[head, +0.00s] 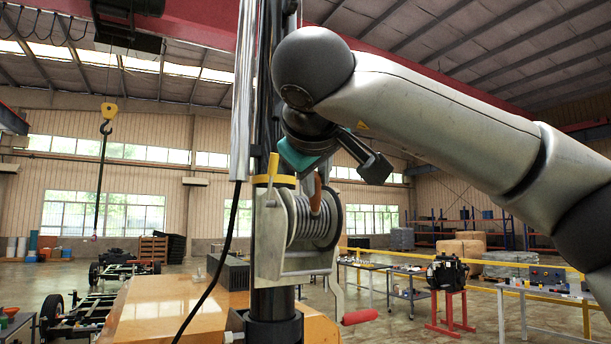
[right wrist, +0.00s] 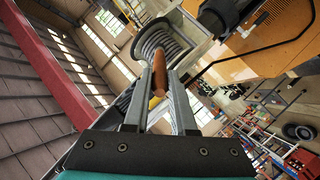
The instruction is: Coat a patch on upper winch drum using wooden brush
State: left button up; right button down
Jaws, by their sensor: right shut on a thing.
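The winch drum (head: 317,222) is wound with grey cable and sits in a metal frame (head: 270,240) on the dark mast. It also shows in the right wrist view (right wrist: 165,42). My right gripper (head: 316,174) reaches in from above, just over the drum. In the right wrist view its fingers (right wrist: 160,80) are shut on the brown wooden brush (right wrist: 159,70), which also shows in the head view (head: 316,196). The brush is close in front of the drum's windings. Its bristles are not clear, and I cannot tell whether it touches the cable. My left gripper is not in view.
A crank with a red handle (head: 360,316) sticks out below the winch. A yellow block (head: 273,180) sits above the frame. A black cable (head: 224,250) hangs at the left of the mast. Workbenches (head: 545,294) and a red stand (head: 450,308) are farther right.

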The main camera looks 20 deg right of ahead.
jog(key=shift+w+a+p, duration=0.1)
jog(key=shift+p, duration=1.1)
jog(key=a+p, duration=0.1)
jog(key=a, duration=0.2)
jog(key=shift+a, duration=0.3)
jog(key=shift+s, duration=0.25)
